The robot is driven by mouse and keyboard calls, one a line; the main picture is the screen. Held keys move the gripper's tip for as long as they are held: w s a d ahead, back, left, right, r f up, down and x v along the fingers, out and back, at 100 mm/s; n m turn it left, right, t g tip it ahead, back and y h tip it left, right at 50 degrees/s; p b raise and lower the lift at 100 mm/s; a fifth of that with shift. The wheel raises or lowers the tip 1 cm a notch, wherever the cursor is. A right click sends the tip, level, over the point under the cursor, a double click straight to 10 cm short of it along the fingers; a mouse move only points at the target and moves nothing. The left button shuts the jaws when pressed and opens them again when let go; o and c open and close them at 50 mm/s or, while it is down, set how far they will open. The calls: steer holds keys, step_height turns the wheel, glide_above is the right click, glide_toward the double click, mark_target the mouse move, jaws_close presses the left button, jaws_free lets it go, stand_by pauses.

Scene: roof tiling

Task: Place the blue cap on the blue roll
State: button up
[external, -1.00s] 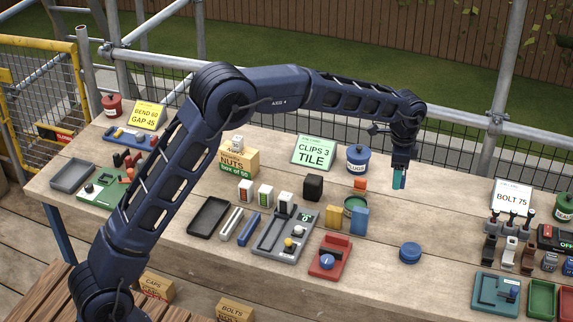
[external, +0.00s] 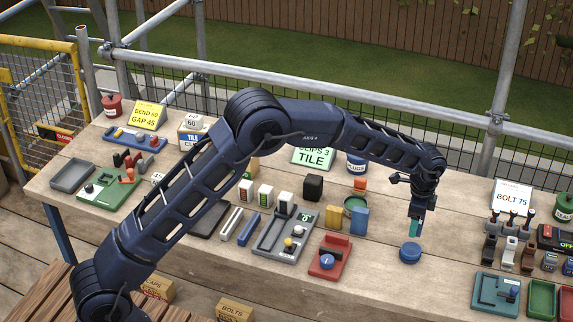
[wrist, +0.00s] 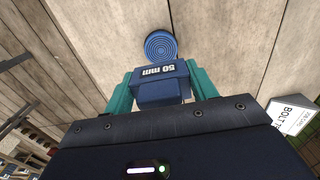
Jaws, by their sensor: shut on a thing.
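My gripper (external: 415,230) is shut on a blue block-shaped piece marked "50 mm", the blue cap (wrist: 160,92), between its teal fingers in the wrist view. In the external view the fingers hide most of the cap. The blue roll (external: 410,252) is a low round disc on the bench; in the wrist view the roll (wrist: 161,45) shows concentric rings on top. My gripper is just above and behind the roll in the external view. The cap appears apart from the roll, though the exact gap is hard to tell.
A red fixture (external: 330,258) with a blue knob and a blue block (external: 361,219) stand left of the roll. Bench around the roll is clear.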

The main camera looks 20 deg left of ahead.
mark_target(409, 248)
steer(key=shift+f, duration=4)
steer(key=shift+f, duration=0.1)
steer(key=o, duration=1)
